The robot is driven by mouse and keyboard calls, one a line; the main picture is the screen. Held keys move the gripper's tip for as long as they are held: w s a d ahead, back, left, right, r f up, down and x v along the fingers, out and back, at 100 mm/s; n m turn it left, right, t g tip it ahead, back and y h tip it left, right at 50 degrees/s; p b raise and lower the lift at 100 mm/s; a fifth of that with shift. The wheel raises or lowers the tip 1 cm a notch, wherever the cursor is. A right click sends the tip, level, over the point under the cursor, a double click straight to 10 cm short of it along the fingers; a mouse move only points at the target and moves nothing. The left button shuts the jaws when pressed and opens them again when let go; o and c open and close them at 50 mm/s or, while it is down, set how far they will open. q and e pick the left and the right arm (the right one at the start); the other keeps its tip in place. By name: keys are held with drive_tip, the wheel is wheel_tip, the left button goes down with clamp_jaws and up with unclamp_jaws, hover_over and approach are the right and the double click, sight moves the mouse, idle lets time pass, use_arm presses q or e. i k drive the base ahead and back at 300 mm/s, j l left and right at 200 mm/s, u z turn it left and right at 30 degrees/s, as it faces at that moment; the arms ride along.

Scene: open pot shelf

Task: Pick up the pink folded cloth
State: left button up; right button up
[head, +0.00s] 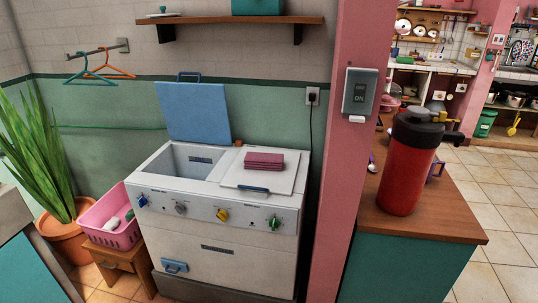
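The pink folded cloth (264,161) lies flat on the white lid at the right side of the washing machine (222,258). It is a small dark-pink stack of folds, close to the back edge of that lid, and nothing covers it. A blue lid handle (253,189) is in front of it. Neither of my grippers shows in the head view.
The machine's left tub (186,160) is open, its blue lid (195,111) raised. A pink pillar (350,130) stands to the right, then a wooden counter (455,217) with a red tumbler (408,165). A pink basket (108,218) and plant are left.

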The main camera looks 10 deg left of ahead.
sight(253, 160)
drive_tip(key=j+z, duration=0.15)
drive_tip(key=z, duration=0.6)
drive_tip(key=j+z, duration=0.35)
drive_tip(key=j, duration=0.2)
drive_tip(key=j+z, duration=0.4)
drive_tip(key=j, duration=0.15)
drive_tip(key=k+j+z, duration=0.1)
drive_tip(key=j, duration=0.25)
drive_tip(key=k+j, duration=0.1)
drive_tip(key=j, duration=0.25)
drive_tip(key=k+j+z, duration=0.15)
drive_tip(key=j, duration=0.2)
